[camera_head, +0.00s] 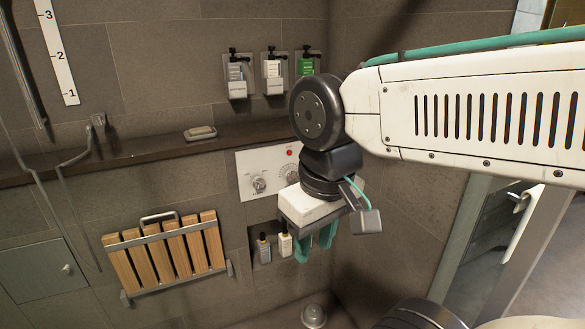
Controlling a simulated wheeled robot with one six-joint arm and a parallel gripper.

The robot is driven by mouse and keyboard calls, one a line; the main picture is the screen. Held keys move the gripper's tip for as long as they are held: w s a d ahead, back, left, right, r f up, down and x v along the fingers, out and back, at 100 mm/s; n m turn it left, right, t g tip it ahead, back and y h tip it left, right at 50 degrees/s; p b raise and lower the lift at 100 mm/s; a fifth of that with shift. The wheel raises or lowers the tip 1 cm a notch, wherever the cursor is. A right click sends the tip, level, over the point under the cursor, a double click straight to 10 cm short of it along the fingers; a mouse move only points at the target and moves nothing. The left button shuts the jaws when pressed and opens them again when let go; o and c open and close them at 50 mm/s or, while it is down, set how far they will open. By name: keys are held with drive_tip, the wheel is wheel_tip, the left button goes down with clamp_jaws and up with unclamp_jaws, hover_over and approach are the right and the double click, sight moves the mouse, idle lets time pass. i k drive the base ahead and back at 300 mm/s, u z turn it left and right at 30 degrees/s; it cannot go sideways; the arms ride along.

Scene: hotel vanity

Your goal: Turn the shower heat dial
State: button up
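A pale control panel (248,170) is set in the tiled wall near the middle of the head view. It bears a round metal knob (258,184) at its left, a second dial (289,174) with markings around it, and a small red mark (290,152) at the upper right. Which knob sets the heat cannot be read. My arm hides the panel's right part. My gripper (316,246) hangs below and right of the panel, pointing down, its teal fingers apart and nothing seen between them. It appears clear of both knobs.
A wall niche with two small bottles (285,243) lies just left of my fingers. Dispensers (273,75) hang above a ledge (150,148) holding a soap dish (200,133). A folded slatted wooden seat (168,255) is on the left wall. Glass edges stand right.

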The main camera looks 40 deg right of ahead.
sight(290, 174)
drive_tip(key=z, duration=0.4)
drive_tip(key=k, duration=0.7)
drive_tip(key=u, duration=2.35)
drive_tip(key=i, duration=0.75)
drive_tip(key=z, duration=3.05)
drive_tip(key=i, duration=0.5)
drive_tip(key=u, duration=0.05)
